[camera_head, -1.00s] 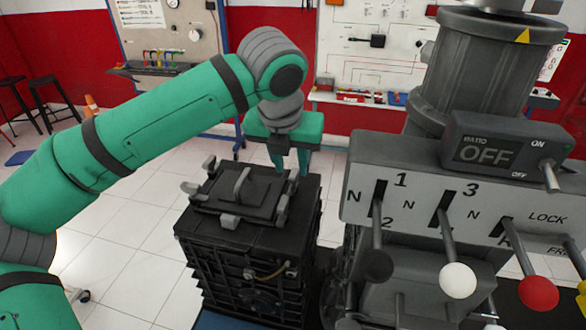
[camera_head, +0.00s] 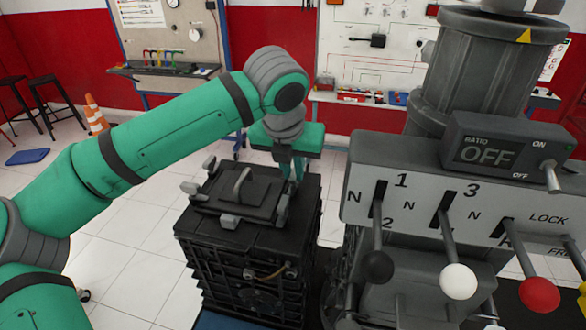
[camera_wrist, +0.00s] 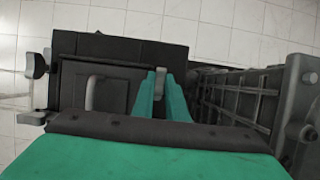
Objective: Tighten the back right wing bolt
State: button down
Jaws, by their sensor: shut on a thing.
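A black box (camera_head: 250,250) carries a dark lid (camera_head: 213,199) with a grey handle (camera_head: 240,183). Grey wing bolts show on the lid at the back left (camera_head: 209,162), front left (camera_head: 190,188), front (camera_head: 229,221) and right (camera_head: 281,207). My gripper (camera_head: 292,170) points down at the back right of the lid. Its two green fingers are shut on the back right wing bolt. In the wrist view, a grey piece of this bolt (camera_wrist: 160,73) shows between the fingertips; most of it is hidden. The handle (camera_wrist: 90,92) lies to the left there.
A grey machine with a lever panel (camera_head: 350,185) and a display reading OFF (camera_head: 487,151) stands close on the right of the box. White tiled floor (camera_head: 120,240) is open on the left. Stools (camera_head: 40,90) and a cone (camera_head: 95,115) stand farther back.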

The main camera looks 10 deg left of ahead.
jog(key=shift+m, duration=0.3)
jog(key=m, duration=0.1)
jog(key=m+h, duration=0.1)
jog(key=m, duration=0.1)
jog(key=shift+a+m+h, duration=0.2)
jog(key=shift+m+h, duration=0.1)
jog(key=m, duration=0.2)
jog(key=m+g+h, duration=0.1)
jog(key=m, duration=0.1)
jog(key=shift+w+a+m, duration=0.1)
jog(key=shift+a+m, duration=0.05)
jog(key=shift+m, duration=0.15)
jog(key=m+g, duration=0.1)
jog(key=m, duration=0.1)
jog(key=m+h, duration=0.1)
jog(key=m, duration=0.1)
jog(key=shift+w+g+h, duration=0.15)
jog(key=shift+g+h, duration=0.15)
jog(key=shift+g, duration=0.1)
jog(key=shift+w+a+m+g, duration=0.1)
jog(key=shift+m+g, duration=0.8)
jog(key=shift+m, duration=1.6)
jog(key=c, duration=1.8)
grip_release()
jog(key=shift+o, duration=0.2)
jog(key=shift+r, duration=0.1)
